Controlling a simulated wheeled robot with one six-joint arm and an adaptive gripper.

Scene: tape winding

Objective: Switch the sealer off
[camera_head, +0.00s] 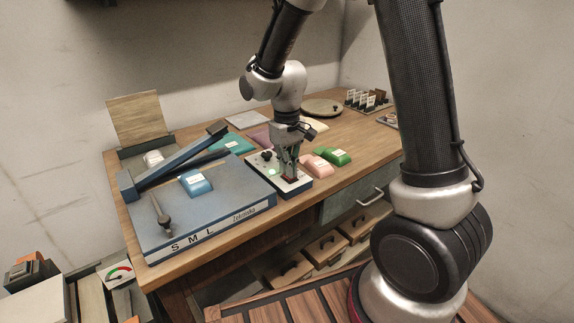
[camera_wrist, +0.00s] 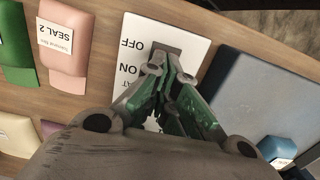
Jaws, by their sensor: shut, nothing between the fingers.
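The blue sealer (camera_head: 210,205) lies on the wooden bench, marked S M L on its front, with a long arm (camera_head: 175,160) raised at an angle. Its blue plate edge also shows in the wrist view (camera_wrist: 268,85). A white switch panel (camera_head: 262,164) stands at its right side; in the wrist view the panel (camera_wrist: 140,28) reads OFF and ON upside down. My gripper (camera_head: 290,177) is shut and empty, pointing down over the panel. In the wrist view its fingertips (camera_wrist: 168,62) are over the dark switch recess (camera_wrist: 166,50) near OFF. They hide the switch, so its position and any contact cannot be told.
A pink block (camera_head: 316,167) and a green block (camera_head: 336,156) sit close right of the panel. A light blue block (camera_head: 196,184) lies on the sealer. A round board (camera_head: 322,107) and a card rack (camera_head: 368,99) stand at the back. The bench right of the blocks is fairly clear.

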